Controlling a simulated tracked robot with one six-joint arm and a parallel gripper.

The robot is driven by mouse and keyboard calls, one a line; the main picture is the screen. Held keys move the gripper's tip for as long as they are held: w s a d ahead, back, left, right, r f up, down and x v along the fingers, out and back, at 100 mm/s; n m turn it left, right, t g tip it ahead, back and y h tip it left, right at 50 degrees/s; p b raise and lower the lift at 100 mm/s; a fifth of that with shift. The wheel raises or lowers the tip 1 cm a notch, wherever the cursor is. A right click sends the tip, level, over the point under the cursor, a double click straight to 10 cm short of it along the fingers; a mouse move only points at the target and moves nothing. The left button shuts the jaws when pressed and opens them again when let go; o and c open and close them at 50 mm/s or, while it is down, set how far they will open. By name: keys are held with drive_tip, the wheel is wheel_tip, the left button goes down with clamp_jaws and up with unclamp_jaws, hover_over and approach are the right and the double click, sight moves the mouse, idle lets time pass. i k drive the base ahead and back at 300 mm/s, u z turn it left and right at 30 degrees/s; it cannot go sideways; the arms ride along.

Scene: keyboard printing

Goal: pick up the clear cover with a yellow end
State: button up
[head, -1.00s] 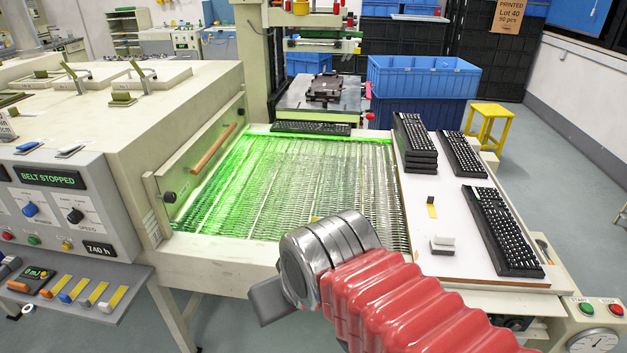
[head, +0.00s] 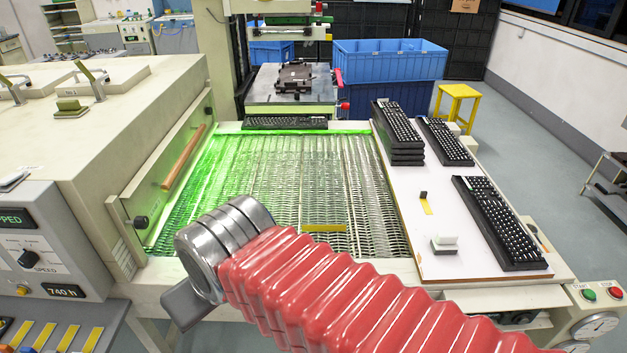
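A yellow strip (head: 323,228) lies on the near part of the wire-mesh belt (head: 375,215), just right of my arm in the head view. It looks like the yellow end of the clear cover. The clear part is hard to tell from the shiny mesh, so I cannot trace its outline. My gripper (head: 186,304) shows only as a dark grey piece beyond the silver wrist, low and left, over the belt frame's near edge. It is apart from the yellow strip in the picture. Its fingertips are not clearly visible, so I cannot tell whether it is open.
A white board (head: 395,187) right of the belt holds black keyboards (head: 500,222), a small white-topped block (head: 445,243) and a black-and-yellow piece (head: 425,203). A beige machine (head: 120,130) stands left. Another keyboard (head: 285,123) lies at the belt's far end.

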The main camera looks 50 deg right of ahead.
sight(323, 209)
drive_tip(key=z, duration=0.45)
drive_tip(key=i, duration=0.9)
drive_tip(key=z, duration=0.7)
